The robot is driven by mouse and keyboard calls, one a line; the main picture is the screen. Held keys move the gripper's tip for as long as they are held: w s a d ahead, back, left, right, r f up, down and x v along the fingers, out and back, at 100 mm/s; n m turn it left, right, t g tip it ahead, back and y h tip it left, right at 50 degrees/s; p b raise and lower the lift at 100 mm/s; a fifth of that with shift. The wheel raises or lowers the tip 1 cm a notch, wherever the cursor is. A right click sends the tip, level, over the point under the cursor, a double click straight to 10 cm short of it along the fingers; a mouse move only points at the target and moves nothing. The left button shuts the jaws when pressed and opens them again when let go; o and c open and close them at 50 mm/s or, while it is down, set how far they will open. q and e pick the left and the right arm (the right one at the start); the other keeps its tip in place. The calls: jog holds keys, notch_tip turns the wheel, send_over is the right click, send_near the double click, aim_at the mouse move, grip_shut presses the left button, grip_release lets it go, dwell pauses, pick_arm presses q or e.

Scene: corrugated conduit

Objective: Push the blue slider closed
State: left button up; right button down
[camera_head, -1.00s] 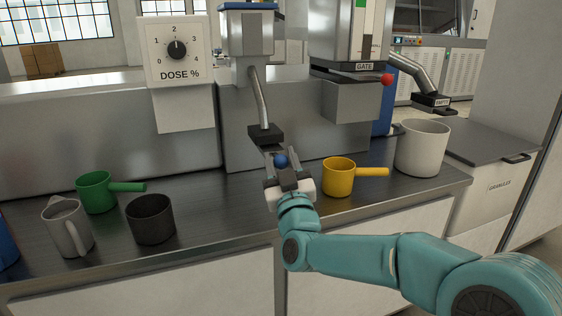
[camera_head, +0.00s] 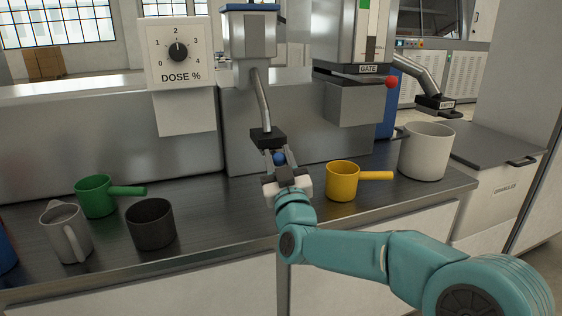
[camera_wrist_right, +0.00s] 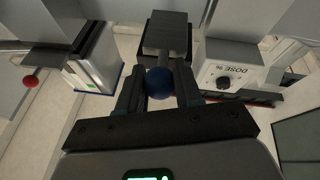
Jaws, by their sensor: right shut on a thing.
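The blue slider knob (camera_head: 279,158) sits at the front of a dark slide block (camera_head: 267,138) under the bent metal spout (camera_head: 262,100) of the hopper. My right gripper (camera_head: 280,163) is at the knob, with one finger on each side of it. In the right wrist view the blue knob (camera_wrist_right: 159,83) lies between the two dark fingers of my right gripper (camera_wrist_right: 159,88), which is shut on it. The dark block is just beyond the knob. My left gripper is in neither view.
A green cup (camera_head: 95,196), a grey jug (camera_head: 66,232) and a dark cup (camera_head: 150,223) stand at the left of the counter. A yellow cup (camera_head: 342,181) stands just right of my gripper, with a large pale pot (camera_head: 425,152) behind it. A red knob (camera_head: 391,82) is on the gate unit.

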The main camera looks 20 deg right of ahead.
jog(key=shift+w+r, duration=0.1)
jog(key=c, duration=1.1)
grip_release()
jog(key=shift+s+a+f, duration=0.1)
jog(key=shift+s+f, duration=0.1)
jog(key=shift+f, duration=0.05)
jog(key=v, duration=1.5)
jog(key=shift+s, duration=0.45)
